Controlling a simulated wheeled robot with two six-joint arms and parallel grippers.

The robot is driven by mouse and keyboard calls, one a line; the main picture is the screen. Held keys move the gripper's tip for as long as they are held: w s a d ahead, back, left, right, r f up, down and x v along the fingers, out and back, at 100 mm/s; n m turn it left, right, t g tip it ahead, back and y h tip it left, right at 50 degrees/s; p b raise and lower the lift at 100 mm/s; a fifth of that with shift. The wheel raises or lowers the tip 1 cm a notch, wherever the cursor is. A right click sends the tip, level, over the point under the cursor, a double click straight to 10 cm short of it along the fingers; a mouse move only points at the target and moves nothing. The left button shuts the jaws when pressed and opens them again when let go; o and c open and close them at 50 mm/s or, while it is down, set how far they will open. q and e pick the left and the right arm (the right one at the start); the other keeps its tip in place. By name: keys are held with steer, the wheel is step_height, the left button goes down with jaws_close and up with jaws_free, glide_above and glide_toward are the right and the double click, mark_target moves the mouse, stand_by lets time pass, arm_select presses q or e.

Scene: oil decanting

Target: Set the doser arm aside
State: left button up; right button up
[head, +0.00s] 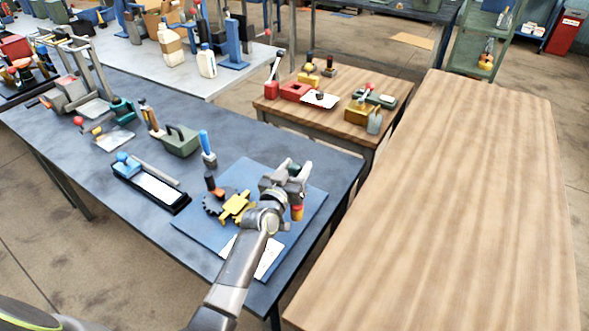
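My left gripper (291,172) is over the right part of a blue mat (205,245) on the dark table. A small orange and red piece (297,212) shows just below it; I cannot tell whether it is held or stands on the mat. The gripper's fingers are too small and overlapped to read. A yellow part (235,207) and a dark toothed disc (213,203) lie on the mat left of the gripper. I cannot tell for sure which thing is the doser arm. My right gripper is not in view.
A black tray (183,207), a blue-handled tool (207,148) and a green box (181,141) stand left of the mat. White paper (268,259) lies partly behind my arm. The long wooden table (450,200) at right is bare. A smaller wooden table behind holds several items.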

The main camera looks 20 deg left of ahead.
arm_select(q)
steer(key=shift+o, duration=0.7)
steer(key=shift+f, duration=0.15)
steer(key=shift+s+a+f, duration=0.1)
steer(key=shift+s, duration=0.4)
steer(key=s+a+b, duration=0.2)
steer(key=s+b, duration=0.3)
steer(key=s, duration=1.1)
steer(key=shift+a, duration=0.15)
steer(key=shift+s, duration=0.2)
